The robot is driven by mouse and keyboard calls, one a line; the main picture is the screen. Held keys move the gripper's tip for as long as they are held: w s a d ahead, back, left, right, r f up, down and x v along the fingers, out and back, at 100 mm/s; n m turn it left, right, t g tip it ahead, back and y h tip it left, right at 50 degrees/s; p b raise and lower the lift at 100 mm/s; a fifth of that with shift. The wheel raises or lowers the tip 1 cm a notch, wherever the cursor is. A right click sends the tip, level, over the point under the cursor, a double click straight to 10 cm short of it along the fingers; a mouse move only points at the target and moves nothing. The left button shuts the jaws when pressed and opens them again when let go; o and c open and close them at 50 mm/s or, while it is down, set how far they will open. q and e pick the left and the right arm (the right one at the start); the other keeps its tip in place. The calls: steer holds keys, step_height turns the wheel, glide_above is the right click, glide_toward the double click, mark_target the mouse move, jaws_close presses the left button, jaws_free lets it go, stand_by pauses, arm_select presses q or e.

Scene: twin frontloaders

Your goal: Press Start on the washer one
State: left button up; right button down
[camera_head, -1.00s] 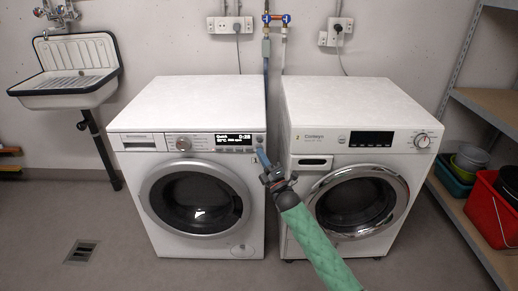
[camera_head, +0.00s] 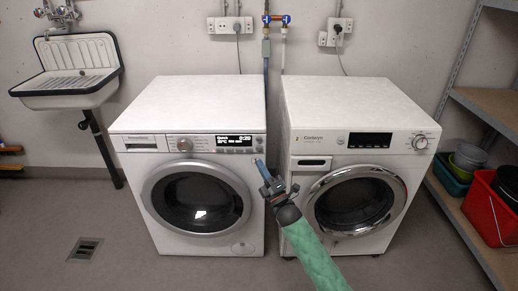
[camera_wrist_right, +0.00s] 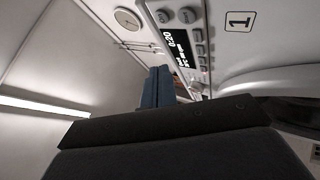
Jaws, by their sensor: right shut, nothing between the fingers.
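Washer one (camera_head: 135,170) is the white front-loader on the left. Its door is shut and its display (camera_head: 233,140) is lit, with "Quick" and a time showing. The wrist view shows the display (camera_wrist_right: 178,45), two larger buttons at the panel's end (camera_wrist_right: 187,15), a row of small buttons and a "1" label (camera_wrist_right: 239,21). I cannot read which button is Start. My right gripper (camera_head: 259,163) is shut and empty, its blue fingertips just below the panel's right end. The fingertips (camera_wrist_right: 158,75) point toward the panel; contact is not evident. My left gripper is out of view.
A second white washer (camera_head: 300,222) with a dark display stands close on the right, leaving a narrow gap. A sink (camera_head: 75,85) hangs at the left. A shelf (camera_head: 480,105) with a red bucket (camera_head: 486,207) stands at the right. The floor in front is mostly clear.

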steer(key=shift+s, duration=0.45)
stand_by(0.5)
steer(key=shift+s+p, duration=1.05)
steer(key=shift+s, duration=1.45)
steer(key=s+p, duration=0.1)
steer(key=s, duration=0.5)
steer(key=shift+p, duration=0.35)
stand_by(2.7)
stand_by(0.6)
